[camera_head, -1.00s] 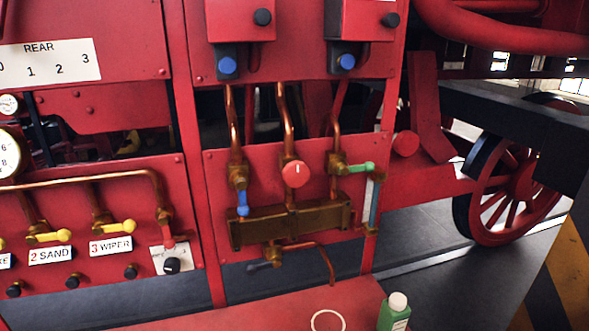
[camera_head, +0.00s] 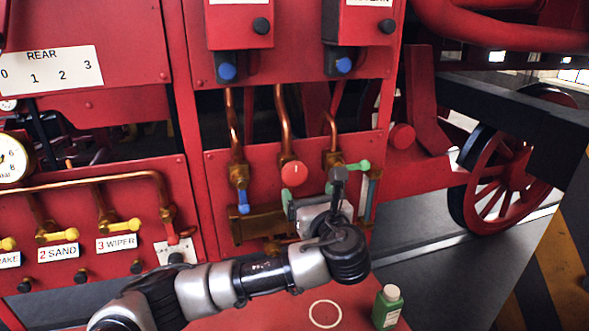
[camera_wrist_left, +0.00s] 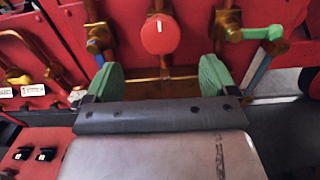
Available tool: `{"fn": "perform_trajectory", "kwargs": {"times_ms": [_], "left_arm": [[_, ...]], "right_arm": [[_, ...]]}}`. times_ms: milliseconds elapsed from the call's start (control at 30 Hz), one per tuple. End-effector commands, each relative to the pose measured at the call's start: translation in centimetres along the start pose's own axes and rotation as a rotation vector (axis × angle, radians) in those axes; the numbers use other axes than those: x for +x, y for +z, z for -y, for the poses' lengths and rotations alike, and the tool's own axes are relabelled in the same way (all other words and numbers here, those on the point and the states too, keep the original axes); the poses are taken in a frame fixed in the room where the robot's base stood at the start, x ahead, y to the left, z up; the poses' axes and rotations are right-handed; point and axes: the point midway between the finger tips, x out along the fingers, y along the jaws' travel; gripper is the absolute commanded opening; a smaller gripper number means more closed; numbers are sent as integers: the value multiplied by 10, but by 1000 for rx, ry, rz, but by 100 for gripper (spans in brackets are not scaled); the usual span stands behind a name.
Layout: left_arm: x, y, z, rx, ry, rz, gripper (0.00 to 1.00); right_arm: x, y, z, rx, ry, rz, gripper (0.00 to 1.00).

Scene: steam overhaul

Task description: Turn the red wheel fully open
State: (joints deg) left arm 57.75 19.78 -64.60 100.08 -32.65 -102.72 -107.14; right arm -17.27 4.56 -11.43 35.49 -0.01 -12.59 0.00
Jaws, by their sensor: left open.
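The red wheel (camera_head: 294,174) is a small round red knob with a white mark near its top, on a copper pipe in front of the red panel. It also shows in the left wrist view (camera_wrist_left: 160,34), just beyond and between the fingers. My left gripper (camera_head: 312,183) is open and empty, a little below and to the right of the wheel in the head view. In the left wrist view its two green fingertips (camera_wrist_left: 160,78) stand wide apart and do not touch the wheel. My right gripper is not in view.
A blue-handled valve (camera_head: 243,202) is left of the wheel and a green-handled valve (camera_head: 357,167) is right of it, close to my gripper. A brass block (camera_head: 250,225) lies below. A green bottle (camera_head: 387,307) and a pale ring (camera_head: 325,314) are on the red ledge.

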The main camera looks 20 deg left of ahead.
Motion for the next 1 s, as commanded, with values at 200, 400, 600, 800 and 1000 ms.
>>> {"fn": "perform_trajectory", "kwargs": {"times_ms": [200,400,600,800,1000], "left_arm": [[32,4,-1,4,4,-1,87],[71,4,-1,2,4,-1,87],[97,2,0,1,2,-2,87],[105,0,0,-2,-1,-3,87],[105,-1,0,-2,-1,-3,87]], "right_arm": [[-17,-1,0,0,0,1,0],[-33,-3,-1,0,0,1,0],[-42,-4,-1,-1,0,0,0],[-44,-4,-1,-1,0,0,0],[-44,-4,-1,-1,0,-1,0]]}}
